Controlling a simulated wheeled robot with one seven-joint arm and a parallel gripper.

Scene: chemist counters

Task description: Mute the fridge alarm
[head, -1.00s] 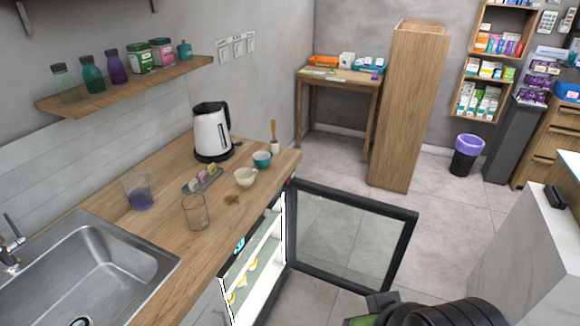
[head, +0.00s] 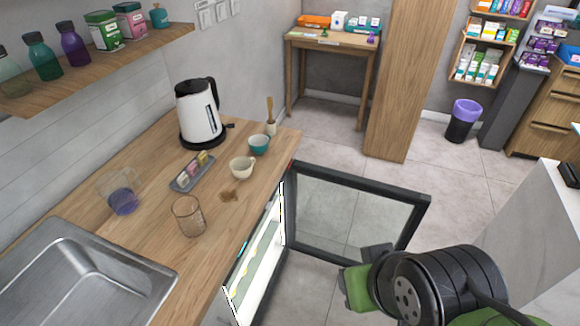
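The small fridge (head: 236,279) is built in under the wooden counter, and its lit inside shows with yellowish items on a shelf. Its glass door (head: 350,214) with a dark frame stands wide open into the room. A small cyan display (head: 243,248) shows on the fridge's dark top strip, seen at a steep angle. A small red spot (head: 291,164) shows near the counter's corner above the hinge side. My black and green arm is at the lower right, in front of the open door. My gripper's fingertips cannot be made out.
The counter (head: 150,245) holds a kettle (head: 200,112), cups (head: 242,168), a glass (head: 188,216), a small tray (head: 192,172) and a sink (head: 75,280). A white block (head: 535,240) stands at the right. The floor beyond the door is clear.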

